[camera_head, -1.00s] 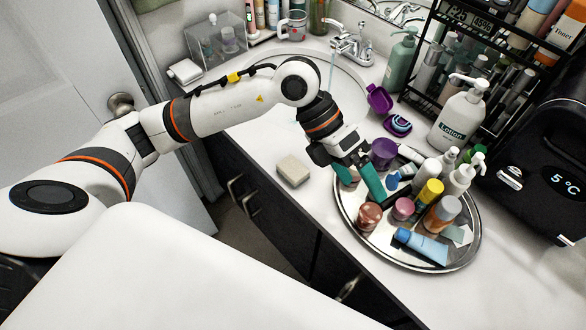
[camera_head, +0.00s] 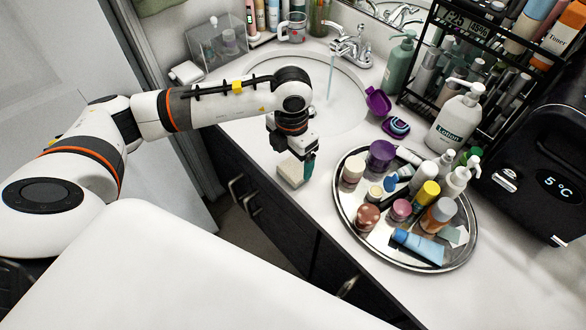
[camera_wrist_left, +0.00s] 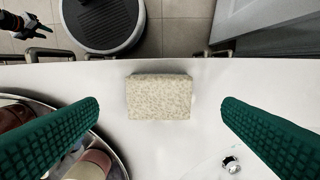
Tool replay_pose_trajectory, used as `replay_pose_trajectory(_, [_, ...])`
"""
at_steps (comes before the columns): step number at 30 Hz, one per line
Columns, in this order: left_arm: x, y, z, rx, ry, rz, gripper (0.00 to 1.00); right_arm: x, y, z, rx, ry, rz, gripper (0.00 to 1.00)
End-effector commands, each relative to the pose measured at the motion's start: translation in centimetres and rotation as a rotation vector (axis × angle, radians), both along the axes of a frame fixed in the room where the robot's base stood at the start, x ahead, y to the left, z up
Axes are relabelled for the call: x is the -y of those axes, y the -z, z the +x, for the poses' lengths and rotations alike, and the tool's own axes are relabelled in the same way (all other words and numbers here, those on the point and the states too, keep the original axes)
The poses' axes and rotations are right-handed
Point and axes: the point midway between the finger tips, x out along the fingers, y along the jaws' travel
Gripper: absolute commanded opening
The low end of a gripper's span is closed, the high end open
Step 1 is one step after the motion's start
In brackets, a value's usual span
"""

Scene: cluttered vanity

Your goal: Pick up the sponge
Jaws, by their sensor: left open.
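The sponge (camera_head: 290,174) is a beige block lying flat on the white counter near its front edge, left of the round tray. In the left wrist view the sponge (camera_wrist_left: 160,97) lies whole and clear, midway between my two green fingers. My left gripper (camera_head: 301,170) is directly above the sponge in the head view, its fingers pointing down and partly covering it. In the wrist view the left gripper (camera_wrist_left: 160,125) is open, with a wide gap on both sides of the sponge and nothing held.
A round metal tray (camera_head: 345,207) crowded with bottles and jars stands just right of the sponge. The sink (camera_head: 352,88) with running water is behind. A lotion bottle (camera_head: 459,118) stands farther right. The counter left of the tray is mostly clear.

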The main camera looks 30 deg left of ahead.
Motion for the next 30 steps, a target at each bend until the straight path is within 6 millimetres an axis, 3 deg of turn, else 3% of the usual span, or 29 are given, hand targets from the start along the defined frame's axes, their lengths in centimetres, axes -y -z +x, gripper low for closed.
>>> replay_pose_trajectory(5, [0.0, 2.4, -0.3, -0.007, 0.0, 0.001, 0.89, 0.0, -1.7, 0.0, 0.0, 0.0, 0.0, 0.36])
replay_pose_trajectory(9, [0.1, 4.2, -0.2, -0.004, 0.001, -0.002, 0.89, 0.0, -1.8, 0.0, 0.0, 0.0, 0.0, 0.36])
replay_pose_trajectory(17, [0.1, 4.7, -0.2, -0.003, 0.002, -0.001, 0.89, 0.0, -1.8, 0.0, 0.0, 0.001, 0.0, 0.36])
replay_pose_trajectory(26, [0.1, 4.7, -0.2, -0.002, 0.001, -0.002, 0.43, -0.1, -1.8, 0.0, 0.001, 0.002, 0.001, 0.36])
replay_pose_trajectory(30, [0.1, 4.7, -0.2, -0.002, 0.001, -0.002, 0.41, -0.2, -1.8, 0.0, 0.001, 0.002, 0.002, 0.36])
